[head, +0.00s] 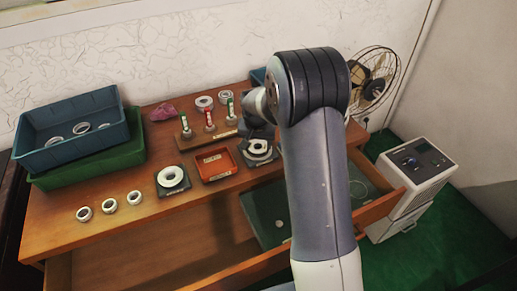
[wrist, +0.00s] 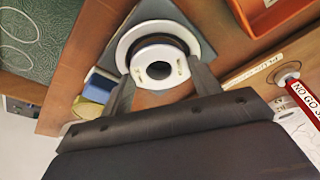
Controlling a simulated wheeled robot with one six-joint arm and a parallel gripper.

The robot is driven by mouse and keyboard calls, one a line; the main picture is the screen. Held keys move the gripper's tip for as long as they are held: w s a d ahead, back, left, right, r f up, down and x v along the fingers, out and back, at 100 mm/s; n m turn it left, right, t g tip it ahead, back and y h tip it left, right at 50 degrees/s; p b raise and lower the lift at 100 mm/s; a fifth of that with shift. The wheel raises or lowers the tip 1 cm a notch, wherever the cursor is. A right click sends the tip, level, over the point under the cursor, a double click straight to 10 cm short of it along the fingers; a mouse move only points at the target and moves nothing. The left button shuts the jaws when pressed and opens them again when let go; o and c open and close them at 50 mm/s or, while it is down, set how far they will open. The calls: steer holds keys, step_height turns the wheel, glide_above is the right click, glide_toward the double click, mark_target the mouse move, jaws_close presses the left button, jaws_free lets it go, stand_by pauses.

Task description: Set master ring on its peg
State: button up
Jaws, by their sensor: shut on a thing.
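In the wrist view, a small white ring (wrist: 158,62) with a dark bore sits between the two fingertips of my gripper (wrist: 160,78), which is shut on it. It is seen face-on over a larger white ring (wrist: 124,46) on a dark square plate (wrist: 201,42). I cannot tell whether the held ring touches what is beneath. In the head view, this plate (head: 274,156) is right of the red tray, and my arm partly hides my gripper. A rack (head: 190,141) with three upright tagged pieces stands behind the tray. No label marks which ring is the master ring.
A red tray (head: 198,166) and another plate with a white ring (head: 172,180) lie left. Three small rings (head: 109,205) sit front left, by stacked blue (head: 60,158) and green (head: 135,154) crates. An open drawer (head: 361,211) is in front. A fan (head: 372,78) stands right.

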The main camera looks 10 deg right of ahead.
steer(key=shift+c, duration=0.4)
steer(key=shift+r, duration=0.1)
steer(key=shift+w+d+p+v, duration=0.1)
steer(key=shift+w+p+v, duration=0.1)
steer(key=shift+p+v, duration=0.5)
steer(key=shift+w+d+p+v, duration=0.15)
steer(key=shift+p+v, duration=0.2)
steer(key=shift+v, duration=0.55)
steer(key=shift+w+a+p+v, duration=0.1)
steer(key=shift+w+p+v, duration=0.1)
steer(key=shift+p+v, duration=0.5)
steer(key=shift+r, duration=0.2)
